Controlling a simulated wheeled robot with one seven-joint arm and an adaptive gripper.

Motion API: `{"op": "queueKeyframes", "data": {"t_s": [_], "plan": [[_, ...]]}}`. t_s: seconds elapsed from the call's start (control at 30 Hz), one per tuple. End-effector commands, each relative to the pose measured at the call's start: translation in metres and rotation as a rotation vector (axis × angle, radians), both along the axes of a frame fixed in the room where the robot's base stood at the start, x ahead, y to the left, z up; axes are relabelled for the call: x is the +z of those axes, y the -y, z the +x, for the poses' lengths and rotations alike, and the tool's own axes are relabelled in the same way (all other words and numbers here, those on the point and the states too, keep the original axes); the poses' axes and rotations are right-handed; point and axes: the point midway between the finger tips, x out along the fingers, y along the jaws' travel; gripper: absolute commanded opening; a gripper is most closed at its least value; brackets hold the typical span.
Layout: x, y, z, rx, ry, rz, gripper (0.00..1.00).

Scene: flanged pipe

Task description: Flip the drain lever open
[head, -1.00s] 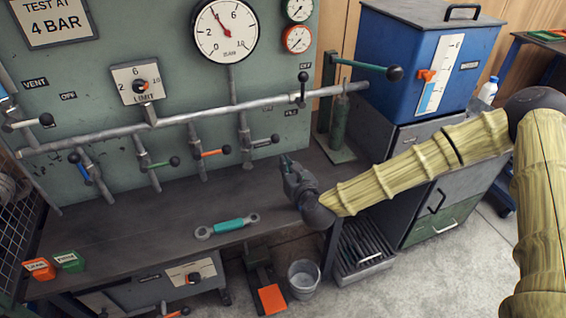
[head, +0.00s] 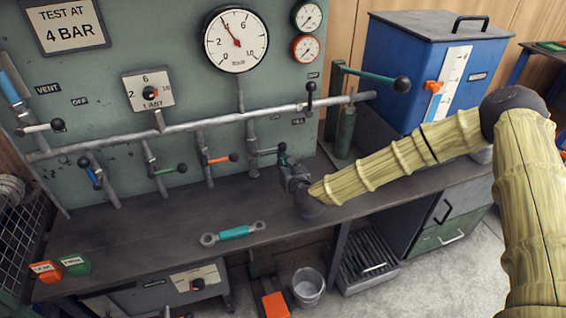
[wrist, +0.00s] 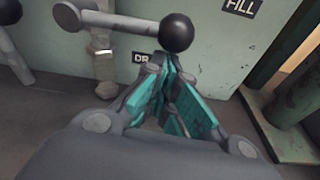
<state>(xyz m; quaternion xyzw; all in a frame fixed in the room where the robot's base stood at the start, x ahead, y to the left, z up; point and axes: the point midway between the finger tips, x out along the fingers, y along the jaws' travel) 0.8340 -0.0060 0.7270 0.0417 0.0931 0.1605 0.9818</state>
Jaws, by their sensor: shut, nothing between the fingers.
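The drain lever (wrist: 120,24) is a grey bar with a black ball knob (wrist: 176,32). It lies roughly level across the top of the wrist view, pivoting at its left end on a grey pipe valve. A partly hidden label starting "DR" (wrist: 140,57) is on the panel behind. In the head view the lever (head: 267,152) is at the right end of the lower valve row. My gripper (head: 286,160) is shut and empty, teal pads together, fingertips (wrist: 167,65) just below and in front of the knob. Whether they touch it is unclear.
A pipe (head: 200,125) with several coloured valve levers runs along the green panel. The FILL lever (head: 311,95) stands above right. A green cylinder (head: 343,133) is to the right. A teal wrench (head: 233,233) lies on the bench; the bench middle is otherwise clear.

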Motion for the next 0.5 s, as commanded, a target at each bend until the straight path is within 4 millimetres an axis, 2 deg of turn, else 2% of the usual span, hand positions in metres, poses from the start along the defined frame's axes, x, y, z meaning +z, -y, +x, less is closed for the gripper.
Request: {"op": "queueKeyframes", "data": {"t_s": [0.5], "plan": [[0.0065,0.0028,0.0008,-0.001,0.021,-0.064,0.00]]}}
